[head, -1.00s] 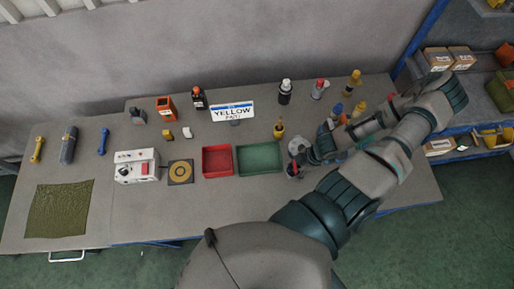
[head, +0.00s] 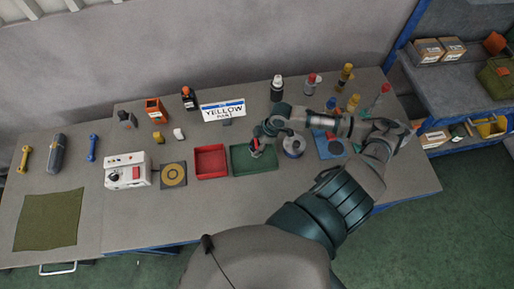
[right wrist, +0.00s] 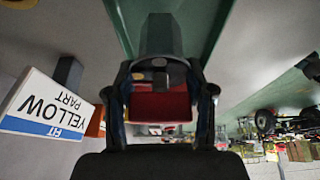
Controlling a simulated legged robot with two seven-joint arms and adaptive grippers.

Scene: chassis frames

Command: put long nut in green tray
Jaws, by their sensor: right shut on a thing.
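In the right wrist view my right gripper (right wrist: 160,80) is shut on a dark grey, blocky piece, the long nut (right wrist: 161,35), which sticks out past the fingertips. The green tray (right wrist: 205,25) lies behind it in that view. I cannot tell whether the nut touches the tray floor. In the head view the nut is mostly hidden by the gripper. My left gripper is not in view.
A red tray (head: 211,174) stands just left of the green tray. A "YELLOW PART" sign (head: 223,110) stands behind them. A round grey thing (head: 293,153) and a blue mat (head: 329,155) lie to the right. Several bottles stand at the back right. The table front is clear.

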